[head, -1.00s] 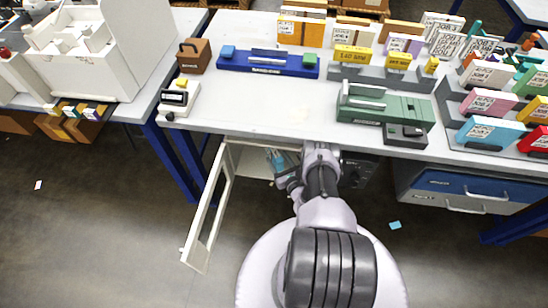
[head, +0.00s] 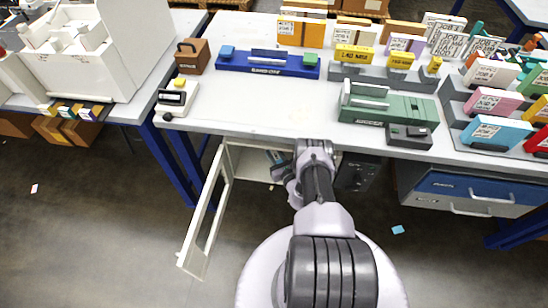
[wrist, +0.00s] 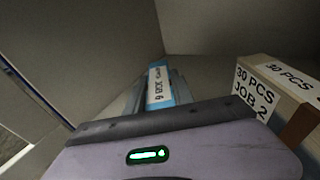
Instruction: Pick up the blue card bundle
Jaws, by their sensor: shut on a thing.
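The blue card bundle (wrist: 158,82) is in the wrist view, just beyond my gripper body, with a white label on its face. My gripper (wrist: 163,96) is shut on it, inside a pale-walled cabinet. A tan bundle with a white label reading "30 PCS JOB 2" (wrist: 262,98) stands to the right, apart from the blue one. In the head view my arm reaches into the open cabinet (head: 250,160) under the table; the gripper end is mostly hidden there by the table edge and my arm.
The cabinet's white framed door (head: 205,215) hangs open to the left of my arm. The table (head: 270,115) above carries a green device (head: 380,108), a blue rack (head: 268,68) and several card bundles. A blue drawer unit (head: 470,187) stands to the right.

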